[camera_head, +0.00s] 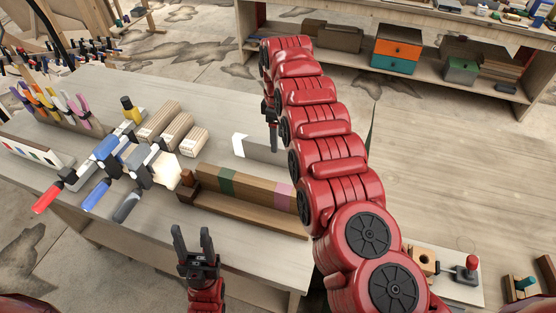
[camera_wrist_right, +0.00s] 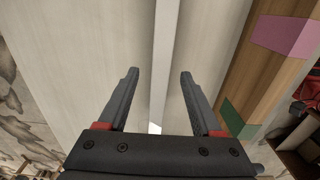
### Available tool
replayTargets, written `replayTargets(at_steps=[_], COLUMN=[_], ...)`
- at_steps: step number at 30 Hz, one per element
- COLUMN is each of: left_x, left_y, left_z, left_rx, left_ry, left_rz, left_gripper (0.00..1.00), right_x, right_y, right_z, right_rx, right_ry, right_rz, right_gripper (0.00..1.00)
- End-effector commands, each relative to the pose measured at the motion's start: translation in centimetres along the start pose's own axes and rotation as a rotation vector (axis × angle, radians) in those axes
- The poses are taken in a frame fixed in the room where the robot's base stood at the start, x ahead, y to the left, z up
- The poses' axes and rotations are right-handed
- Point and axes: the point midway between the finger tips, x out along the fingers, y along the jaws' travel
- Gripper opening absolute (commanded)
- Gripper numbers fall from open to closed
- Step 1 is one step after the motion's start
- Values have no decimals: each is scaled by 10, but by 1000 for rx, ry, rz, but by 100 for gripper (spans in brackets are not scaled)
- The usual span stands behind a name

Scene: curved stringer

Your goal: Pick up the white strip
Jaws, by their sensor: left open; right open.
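The white strip (camera_head: 262,151) stands on the table behind a wooden block, its right part hidden by my right arm in the head view. In the right wrist view the white strip (camera_wrist_right: 164,45) runs lengthwise between the fingers. My right gripper (camera_wrist_right: 159,77) is open and straddles the strip's line, with visible gaps on both sides; I cannot tell how high it is above the strip. In the head view my right gripper (camera_head: 270,110) is partly hidden behind its arm. My left gripper (camera_head: 193,233) is open and empty at the table's front.
A wooden block with green and pink bands (camera_head: 245,186) lies in front of the strip; it also shows in the right wrist view (camera_wrist_right: 262,75). Several clamps (camera_head: 107,150) and ribbed wooden blocks (camera_head: 160,120) are to the left. A shelf (camera_head: 345,65) stands behind.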

Motion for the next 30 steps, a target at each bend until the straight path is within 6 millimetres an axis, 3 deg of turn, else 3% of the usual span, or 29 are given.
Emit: replayTargets(at_steps=[8, 17, 24, 30], left_x=[-1, -14, -13, -13], left_y=[0, 1, 1, 1], left_z=[0, 2, 2, 2], left_rx=[0, 0, 0, 0], left_ry=[0, 0, 0, 0], left_rz=[0, 0, 0, 0], left_gripper=[50, 50, 50, 50], right_x=[18, 67, 68, 68], right_y=[0, 0, 0, 0], right_z=[0, 0, 0, 0], right_rx=[0, 0, 0, 0], right_ry=[-2, -1, 0, 0], right_rz=[-1, 1, 0, 0], right_gripper=[66, 66, 66, 32])
